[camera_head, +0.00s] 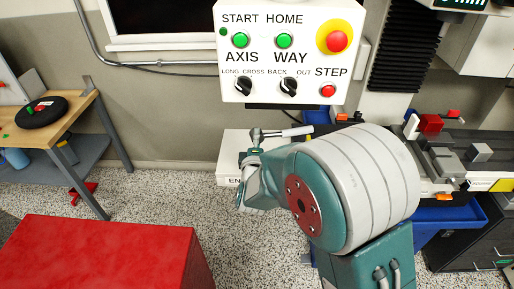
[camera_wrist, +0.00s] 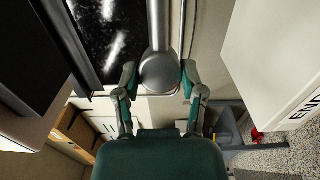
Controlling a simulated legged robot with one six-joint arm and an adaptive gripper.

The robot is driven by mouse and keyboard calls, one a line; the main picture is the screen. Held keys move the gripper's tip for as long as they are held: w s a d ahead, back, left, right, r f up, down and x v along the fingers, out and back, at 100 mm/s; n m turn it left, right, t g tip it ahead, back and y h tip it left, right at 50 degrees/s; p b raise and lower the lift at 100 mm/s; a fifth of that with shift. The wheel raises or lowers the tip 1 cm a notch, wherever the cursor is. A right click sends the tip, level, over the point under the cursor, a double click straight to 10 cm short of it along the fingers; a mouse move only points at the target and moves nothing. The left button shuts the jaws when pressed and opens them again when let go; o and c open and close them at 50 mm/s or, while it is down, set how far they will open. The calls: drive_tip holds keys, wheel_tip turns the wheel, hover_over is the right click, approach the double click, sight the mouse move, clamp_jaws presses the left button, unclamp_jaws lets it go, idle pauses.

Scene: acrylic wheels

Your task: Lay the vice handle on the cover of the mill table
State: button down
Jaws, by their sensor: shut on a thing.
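The vice handle (camera_head: 297,131) is a metal piece with a pale grip. It is held up beside the white box marked "EN" and points right in the head view. My gripper (camera_head: 254,152) is shut on its metal end, partly hidden by my own arm. In the wrist view, the two fingers of my gripper (camera_wrist: 159,78) press on either side of a round silver end, and the rod of the handle (camera_wrist: 158,28) runs upward. The mill table (camera_head: 440,187) is at the right, partly behind my arm. I cannot tell which part is its cover.
A white control panel (camera_head: 289,52) with buttons hangs above the handle. The white box marked "EN" (camera_head: 230,150) stands just behind my gripper. A red vice part (camera_head: 431,123) and grey blocks sit on the mill table. A red box (camera_head: 105,255) and wooden bench (camera_head: 62,128) are left.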

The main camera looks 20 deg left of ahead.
drive_tip(key=f, duration=0.4)
drive_tip(key=shift+a, duration=0.4)
drive_tip(key=shift+c, duration=0.9)
unclamp_jaws()
drive_tip(key=shift+a+f, duration=0.15)
drive_tip(key=shift+a, duration=0.1)
drive_tip(key=shift+d, duration=0.2)
drive_tip(key=shift+d, duration=0.15)
drive_tip(key=r+v, duration=0.1)
drive_tip(key=v, duration=1.1)
drive_tip(key=shift+r, duration=0.15)
